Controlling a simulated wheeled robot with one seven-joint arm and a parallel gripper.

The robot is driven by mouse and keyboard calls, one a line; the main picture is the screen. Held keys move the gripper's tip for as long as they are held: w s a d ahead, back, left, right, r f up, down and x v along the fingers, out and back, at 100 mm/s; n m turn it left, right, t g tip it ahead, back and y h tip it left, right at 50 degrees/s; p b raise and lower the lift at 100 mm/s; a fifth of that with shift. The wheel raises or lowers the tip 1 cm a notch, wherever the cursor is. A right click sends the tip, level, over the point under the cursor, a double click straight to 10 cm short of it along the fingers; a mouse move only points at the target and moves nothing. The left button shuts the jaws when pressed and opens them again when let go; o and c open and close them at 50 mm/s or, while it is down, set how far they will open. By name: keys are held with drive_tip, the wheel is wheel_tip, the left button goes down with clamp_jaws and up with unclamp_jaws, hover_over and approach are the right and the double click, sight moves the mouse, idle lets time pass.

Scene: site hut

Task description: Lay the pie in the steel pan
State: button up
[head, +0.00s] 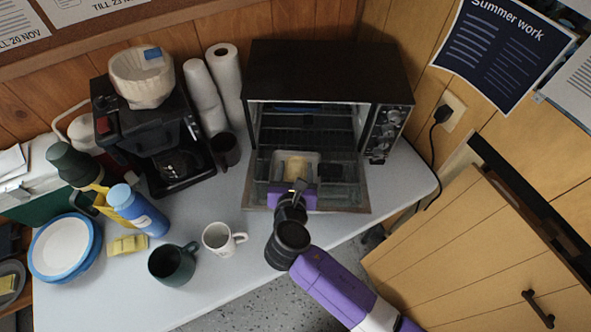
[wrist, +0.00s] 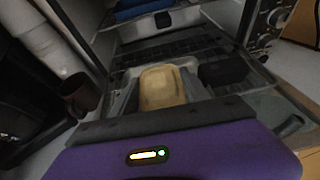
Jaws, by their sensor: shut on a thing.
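The pie (head: 296,166) is a small pale-yellow block at the mouth of the toaster oven. In the wrist view the pie (wrist: 163,88) is tan with rounded corners, between my two grey fingers. My gripper (head: 294,170) reaches in from the front and is shut on the pie. The steel pan (head: 316,158) is a shallow light-grey tray under and around the pie; its far rim also shows in the wrist view (wrist: 188,62). The pie is within the pan's outline; I cannot tell whether it touches the pan's floor. My gripper body hides the pan's near side.
The toaster oven (head: 325,75) stands open, its glass door (head: 350,197) folded down toward me. A dark mug (head: 225,149) stands left of it. The right tabletop is clear.

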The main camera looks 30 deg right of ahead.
drive_tip(key=shift+f, duration=0.3)
drive_tip(key=o, duration=1.5)
drive_tip(key=shift+c, duration=0.2)
drive_tip(key=shift+r, duration=0.2)
drive_tip(key=v, duration=1.2)
drive_tip(key=shift+f, duration=0.15)
